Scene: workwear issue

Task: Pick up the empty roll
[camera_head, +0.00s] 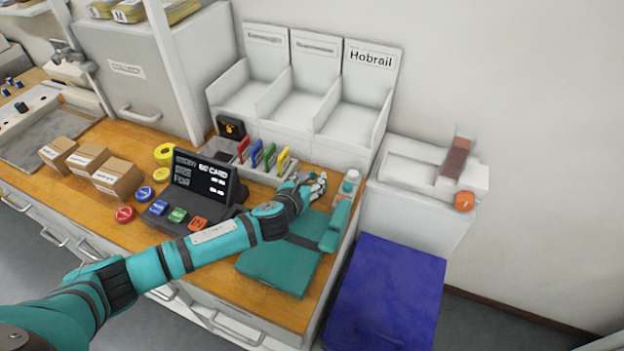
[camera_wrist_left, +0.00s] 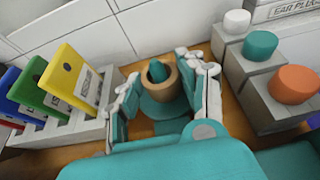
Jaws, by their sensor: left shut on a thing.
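The empty roll (camera_wrist_left: 172,88) is a short brown cardboard ring in the left wrist view. It stands around a teal peg (camera_wrist_left: 157,70) that rises from a teal round base (camera_wrist_left: 150,108). My left gripper (camera_wrist_left: 161,86) has its white and teal fingers on either side of the roll and is shut on it. In the head view my left gripper (camera_head: 318,183) is at the back right of the wooden counter, and the roll is too small and covered to make out there. My right gripper is in neither view.
A rack with coloured cards (camera_head: 262,158) stands left of the gripper. Grey blocks with white, teal and orange knobs (camera_wrist_left: 295,83) stand close on its right in the wrist view. A black display (camera_head: 200,180), folded teal clothing (camera_head: 280,265) and white bins (camera_head: 310,95) surround the spot.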

